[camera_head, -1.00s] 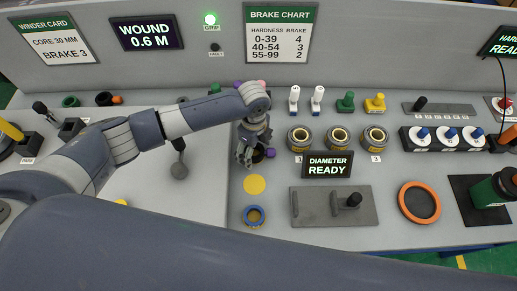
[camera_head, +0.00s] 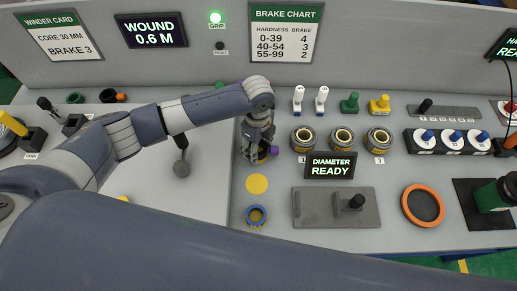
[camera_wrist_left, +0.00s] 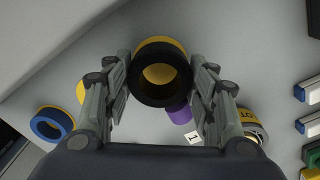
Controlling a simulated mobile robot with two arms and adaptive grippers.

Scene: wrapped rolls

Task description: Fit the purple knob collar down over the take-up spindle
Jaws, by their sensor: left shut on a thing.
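Yellow-orange shows through the ring's hole. The fingers hide most of the ring in the head view; its height above the table is unclear. I cannot make out which thing is the take-up spindle. My right gripper is not in view.
Several numbered rings (camera_head: 303,140) stand to the right, behind the diameter display (camera_head: 330,166). A grey plate with a black knob (camera_head: 336,208) lies nearer. The pale surface at left has a lever (camera_head: 182,168).

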